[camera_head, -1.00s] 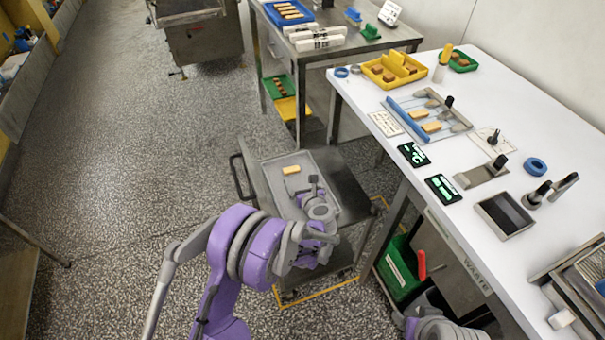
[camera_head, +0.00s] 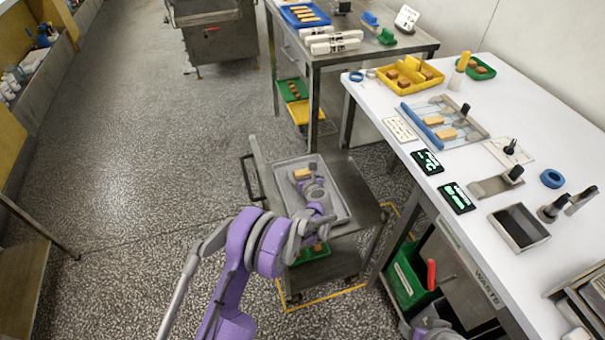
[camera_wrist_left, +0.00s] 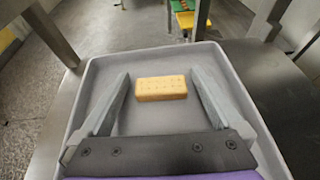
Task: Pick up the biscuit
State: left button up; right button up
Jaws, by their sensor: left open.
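The biscuit (camera_head: 302,174) is a plain golden rectangle lying on a grey tray (camera_head: 341,208) on the low metal cart. In the left wrist view the biscuit (camera_wrist_left: 161,88) shows dotted holes on top and lies across the gap between my fingertips. My left gripper (camera_wrist_left: 160,76) is open, with one finger on each side of the biscuit and a gap at both ends. In the head view my left gripper (camera_head: 304,176) is over the tray and partly covers the biscuit. I cannot tell its exact height above the tray.
The white table (camera_head: 400,175) stands close on the right, with a yellow tray (camera_head: 437,76) and other biscuits. A steel table with a blue tray (camera_head: 283,16) is behind the cart. A green bin (camera_head: 405,275) is below the white table.

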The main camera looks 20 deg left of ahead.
aim_at(303, 173)
pick_arm(q)
jog(key=c, duration=0.9)
notch_tip(303, 173, up, 10)
jog(key=p, duration=0.1)
jog(key=s+d+r+m+t+h, duration=0.1)
jog(key=s+r, duration=0.5)
jog(key=s, duration=0.3)
jog(key=s+d+r+m+h, duration=0.2)
jog(key=s+r, duration=0.4)
jog(key=s, duration=0.3)
pick_arm(e)
notch_tip(303, 173, up, 15)
jog(key=w+p, duration=0.2)
jog(key=p, duration=1)
jog(key=shift+t, duration=0.3)
jog(key=shift+c, duration=1.1)
pick_arm(q)
jog(key=r, duration=1.2)
jog(key=shift+w+a, duration=0.25)
